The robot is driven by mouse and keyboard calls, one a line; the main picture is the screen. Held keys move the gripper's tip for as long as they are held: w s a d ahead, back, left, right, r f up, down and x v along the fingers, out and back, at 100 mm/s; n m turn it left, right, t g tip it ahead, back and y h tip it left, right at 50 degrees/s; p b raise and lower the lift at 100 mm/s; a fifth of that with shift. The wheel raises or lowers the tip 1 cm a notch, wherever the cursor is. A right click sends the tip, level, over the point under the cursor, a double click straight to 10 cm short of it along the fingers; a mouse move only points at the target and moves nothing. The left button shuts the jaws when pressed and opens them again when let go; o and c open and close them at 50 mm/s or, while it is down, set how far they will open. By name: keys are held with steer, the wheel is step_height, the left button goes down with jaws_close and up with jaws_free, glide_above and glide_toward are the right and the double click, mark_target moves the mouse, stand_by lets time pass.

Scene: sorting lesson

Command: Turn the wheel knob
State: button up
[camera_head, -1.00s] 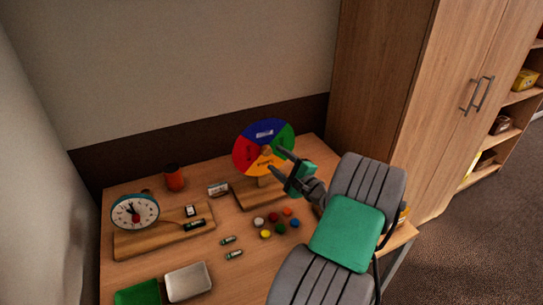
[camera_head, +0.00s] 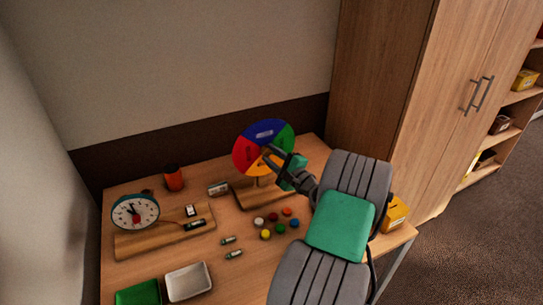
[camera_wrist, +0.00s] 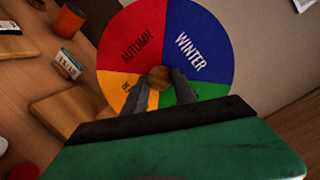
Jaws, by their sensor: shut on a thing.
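The season wheel (camera_head: 262,130) stands upright on a wooden base (camera_head: 250,197) at the back right of the table. In the wrist view the wheel (camera_wrist: 200,30) shows red AUTUMN, blue WINTER, and partly hidden orange and green quarters. The round wooden wheel knob (camera_wrist: 159,75) is at its centre. My gripper (camera_wrist: 159,82) has one finger on each side of the knob and is shut on it. In the head view my gripper (camera_head: 270,154) reaches the wheel's centre from the right and hides the knob there.
Several coloured counters (camera_head: 279,230) and two batteries (camera_head: 233,254) lie in front of the wheel. A clock (camera_head: 135,212) on a board, an orange cup (camera_head: 174,178) and trays (camera_head: 188,281) are to the left. A tall cabinet (camera_head: 430,100) stands close on the right.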

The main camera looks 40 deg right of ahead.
jaws_close()
steer(key=shift+n, duration=0.5)
steer(key=n+b, duration=0.2)
steer(key=n, duration=0.1)
steer(key=shift+n+g, duration=0.3)
steer(key=shift+g, duration=0.1)
steer(key=n+g+h+b, duration=0.1)
steer(key=n+b, duration=0.2)
steer(key=n, duration=0.1)
steer(key=shift+a, duration=0.1)
steer(key=n+b, duration=0.3)
steer(key=b, duration=0.1)
steer(key=shift+a+f+n+g+h+b, duration=0.1)
steer(key=shift+a+n+g+h+b, duration=0.05)
steer(key=shift+n+g+h+b, duration=0.2)
steer(key=n+b, duration=0.2)
steer(key=b, duration=0.1)
steer(key=shift+h, duration=0.35)
steer(key=shift+r+n+b, duration=0.2)
steer(key=shift+n+b, duration=0.45)
steer(key=shift+b, duration=0.15)
